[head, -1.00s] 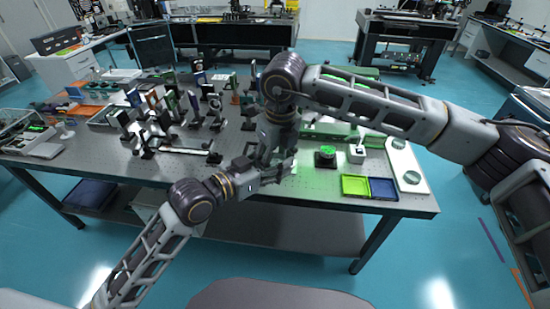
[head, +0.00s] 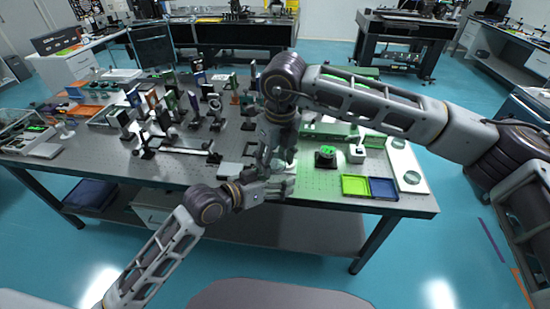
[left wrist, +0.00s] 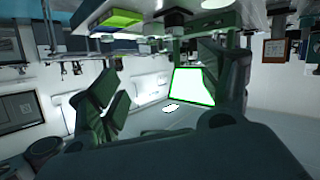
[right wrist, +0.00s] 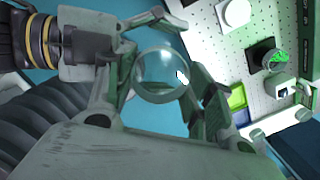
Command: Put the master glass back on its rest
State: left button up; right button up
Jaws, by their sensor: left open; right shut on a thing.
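The master glass (right wrist: 160,75) is a clear round disc. In the right wrist view it sits between the fingers of my right gripper (right wrist: 160,62), which is shut on it. My left gripper (head: 284,181) is open, close beside and below the right one over the table's front edge in the head view. Its open fingers also frame the left wrist view (left wrist: 165,75), with nothing held between them. In the head view the glass is hard to make out among the fingers. I cannot tell for certain which fixture is its rest.
A black round mount with a green top (head: 326,158) stands right of the grippers on the table (head: 310,180). A yellow-green tray (head: 355,185) and a blue tray (head: 383,188) lie at the front right, beside a white panel (head: 411,178). Several upright optics crowd the left half.

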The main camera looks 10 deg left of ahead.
pick_arm(q)
jog(key=w+a+f+n+g+y, duration=0.15)
jog(key=a+f+n, duration=0.25)
jog(key=f, duration=0.9)
jog(key=a+f+n+g+y, duration=0.2)
jog(key=a+f+n+y, duration=0.15)
jog(key=f, duration=0.95)
jog(key=s+a+f+g+y, duration=0.1)
jog(key=s+a+f, duration=0.25)
jog(key=f, duration=0.65)
jog(key=s+a+f+y, duration=0.1)
jog(key=s+a+f, duration=0.1)
jog(key=a+f, duration=0.5)
jog(key=s+a+f+m+g+y, duration=0.2)
jog(key=s+a+f, duration=0.1)
jog(key=s+f, duration=1.3)
jog(key=s+f+g, duration=0.1)
jog(key=s+f, duration=0.2)
jog(key=s, duration=0.4)
jog(key=s+f+m+g, duration=0.1)
jog(key=s+f, duration=0.3)
jog(key=s, duration=0.3)
jog(key=s+a+f+m+g, duration=0.1)
jog(key=s+f, duration=0.2)
jog(key=s, duration=0.4)
jog(key=shift+s+f+y, duration=0.2)
jog(key=shift+s+y, duration=0.2)
